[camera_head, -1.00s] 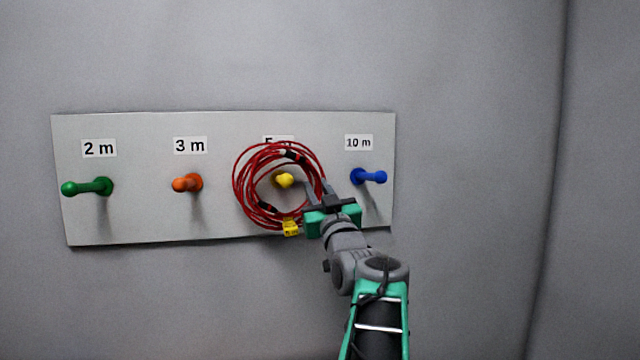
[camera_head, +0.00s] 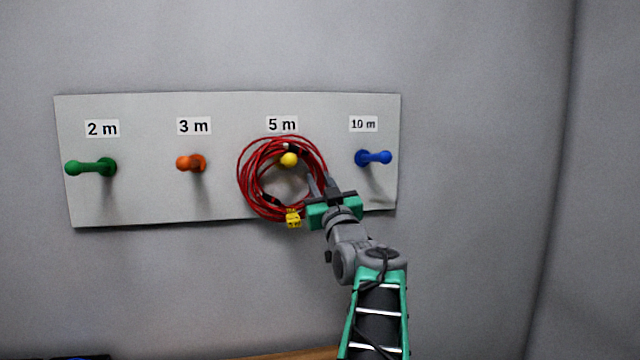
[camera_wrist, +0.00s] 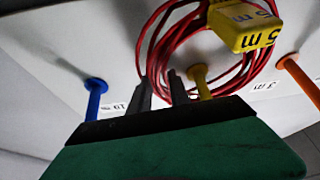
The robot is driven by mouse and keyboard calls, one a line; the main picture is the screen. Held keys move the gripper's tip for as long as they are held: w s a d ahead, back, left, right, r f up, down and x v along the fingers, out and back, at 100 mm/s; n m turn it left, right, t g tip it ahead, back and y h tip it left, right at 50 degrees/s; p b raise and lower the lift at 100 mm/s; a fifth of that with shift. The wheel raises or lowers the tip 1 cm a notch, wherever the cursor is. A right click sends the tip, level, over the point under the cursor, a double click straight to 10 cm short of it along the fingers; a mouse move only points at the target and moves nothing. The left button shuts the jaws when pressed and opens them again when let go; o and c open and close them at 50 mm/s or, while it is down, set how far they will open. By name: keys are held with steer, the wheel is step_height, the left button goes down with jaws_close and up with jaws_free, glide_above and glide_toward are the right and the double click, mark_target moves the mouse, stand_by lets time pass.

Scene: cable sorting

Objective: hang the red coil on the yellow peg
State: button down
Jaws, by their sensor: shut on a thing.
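The red coil (camera_head: 246,182) hangs upright in front of the board, with a yellow tag (camera_head: 293,219) at its lower edge. The yellow peg (camera_head: 289,159) shows inside the coil's opening, its round tip just under the upper strands. I cannot tell whether the strands touch the peg. My gripper (camera_head: 319,181) is shut on the right side of the coil. In the wrist view the fingers (camera_wrist: 160,88) pinch the red strands (camera_wrist: 150,40), beside the yellow peg (camera_wrist: 202,84). The yellow tag (camera_wrist: 247,25) shows large there. My gripper's body hides the peg's near end.
The grey board (camera_head: 140,205) also carries a green peg (camera_head: 90,167), an orange peg (camera_head: 191,163) and a blue peg (camera_head: 373,157). The blue peg is close to the right of my gripper. The label above the yellow peg reads 5 m.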

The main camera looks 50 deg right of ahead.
steer(key=c, duration=1.4)
jaws_free()
steer(key=shift+o, duration=1.3)
